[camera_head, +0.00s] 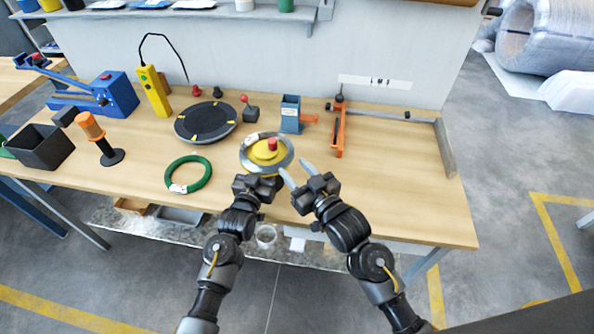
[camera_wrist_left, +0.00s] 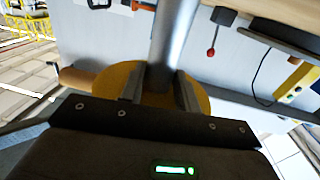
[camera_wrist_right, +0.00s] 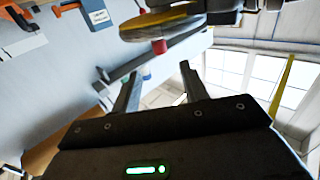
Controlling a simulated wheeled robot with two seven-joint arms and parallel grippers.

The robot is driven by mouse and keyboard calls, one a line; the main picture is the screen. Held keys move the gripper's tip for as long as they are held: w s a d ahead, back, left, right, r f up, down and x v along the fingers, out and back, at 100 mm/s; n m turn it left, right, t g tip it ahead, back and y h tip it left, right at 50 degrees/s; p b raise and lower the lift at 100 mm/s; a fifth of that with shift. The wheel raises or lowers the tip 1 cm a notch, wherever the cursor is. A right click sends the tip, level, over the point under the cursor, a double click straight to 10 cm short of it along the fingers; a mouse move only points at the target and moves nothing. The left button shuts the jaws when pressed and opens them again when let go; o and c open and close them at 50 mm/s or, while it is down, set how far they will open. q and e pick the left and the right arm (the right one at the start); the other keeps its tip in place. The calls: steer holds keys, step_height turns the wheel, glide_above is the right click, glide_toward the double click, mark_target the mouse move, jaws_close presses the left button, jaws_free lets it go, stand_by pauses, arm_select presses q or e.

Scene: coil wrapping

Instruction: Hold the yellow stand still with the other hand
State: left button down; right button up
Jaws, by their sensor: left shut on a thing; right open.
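The yellow stand (camera_head: 264,155) is at the front edge of the table, with a red knob (camera_head: 272,144) on top and a grey ring around its upper part. My left gripper (camera_head: 262,178) is shut on the stand from the front. In the left wrist view its fingers are on either side of a grey post, against a yellow disc (camera_wrist_left: 152,98); the exact contact is partly hidden. My right gripper (camera_head: 297,173) is open and empty, just right of the stand and apart from it. The right wrist view shows the stand's yellow disc (camera_wrist_right: 165,20) and red knob (camera_wrist_right: 158,47) beyond the fingers.
A green coil (camera_head: 188,186) lies on the table left of the stand. Behind it are a black round turntable (camera_head: 206,121), a blue block device (camera_head: 290,113) and an orange tool (camera_head: 339,131). The table's right front is clear.

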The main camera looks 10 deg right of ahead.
mark_target(275, 146)
stand_by(0.5)
steer(key=x, duration=1.2)
